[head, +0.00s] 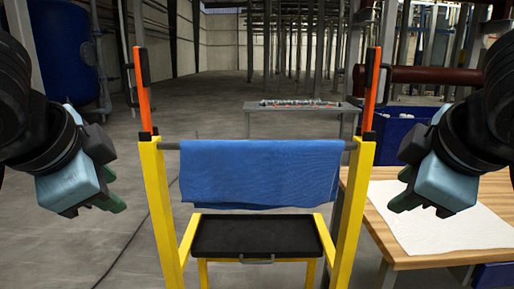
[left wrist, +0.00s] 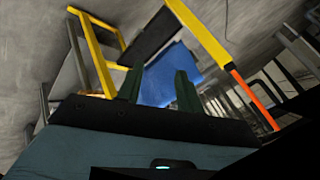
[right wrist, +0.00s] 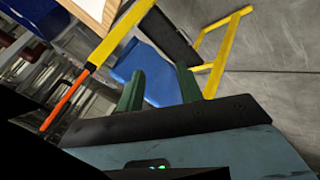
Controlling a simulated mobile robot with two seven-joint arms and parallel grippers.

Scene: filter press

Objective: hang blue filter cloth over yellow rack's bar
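The blue filter cloth (head: 262,175) hangs folded over the grey bar (head: 172,146) of the yellow rack (head: 157,205). It spans most of the bar and its lower edge hangs above the black tray. The cloth also shows in the left wrist view (left wrist: 166,76) and in the right wrist view (right wrist: 143,68). My left gripper (head: 118,207) is left of the rack, apart from the cloth. My right gripper (head: 394,207) is right of the rack, also apart from it. In the wrist views, the green fingers of each gripper stand apart with nothing between them touching.
Orange uprights (head: 143,90) top both rack posts. A black tray (head: 256,237) sits low in the rack. A wooden table (head: 400,262) with a white cloth (head: 440,222) stands at right. A grey table (head: 290,123) and blue bin (head: 392,135) are behind.

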